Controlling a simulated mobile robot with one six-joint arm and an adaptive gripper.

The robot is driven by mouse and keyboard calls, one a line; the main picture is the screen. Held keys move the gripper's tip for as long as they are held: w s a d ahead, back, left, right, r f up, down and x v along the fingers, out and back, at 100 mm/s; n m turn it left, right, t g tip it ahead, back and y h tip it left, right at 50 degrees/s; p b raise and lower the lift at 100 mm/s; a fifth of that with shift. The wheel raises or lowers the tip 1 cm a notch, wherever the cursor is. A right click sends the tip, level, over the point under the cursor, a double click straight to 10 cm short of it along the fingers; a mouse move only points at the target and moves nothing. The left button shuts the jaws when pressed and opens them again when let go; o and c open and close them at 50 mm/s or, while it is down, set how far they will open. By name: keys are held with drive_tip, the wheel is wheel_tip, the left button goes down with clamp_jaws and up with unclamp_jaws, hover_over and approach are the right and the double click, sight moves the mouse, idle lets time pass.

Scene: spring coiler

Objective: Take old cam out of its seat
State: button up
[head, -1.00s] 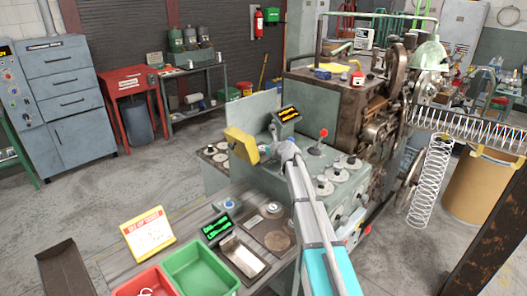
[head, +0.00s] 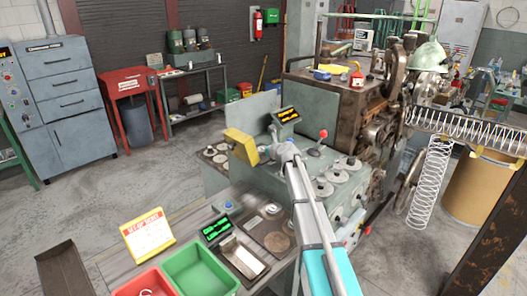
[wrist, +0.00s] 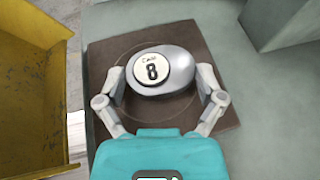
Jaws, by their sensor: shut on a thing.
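The old cam (wrist: 165,82) is a smooth grey oval with a round pale label reading "8" on top, in the wrist view. It lies over a square brown plate (wrist: 105,62), its seat area; I cannot tell whether it is raised off it. My gripper (wrist: 163,76) has one finger on each side of the cam, at its left and right ends, shut on it. In the head view my arm reaches over the green-grey machine's top, and the cam and fingers are hidden there.
A yellow open box (wrist: 30,90) stands close left of my gripper; it also shows in the head view (head: 240,146). A grey block (wrist: 280,22) rises at the upper right. Dials (head: 322,188) and a red-knobbed lever (head: 323,134) are right of my arm. Bins (head: 200,266) stand in front.

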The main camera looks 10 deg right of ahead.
drive_tip(key=shift+r, duration=0.1)
wheel_tip(320, 180, up, 3)
drive_tip(key=p, duration=0.3)
drive_tip(key=s+d+r+p, duration=0.1)
drive_tip(key=s+r+p, duration=0.8)
drive_tip(key=s, duration=0.4)
drive_tip(key=shift+s+d+r+p, duration=0.35)
drive_tip(key=shift+s+r+p, duration=0.05)
drive_tip(key=shift+p, duration=0.1)
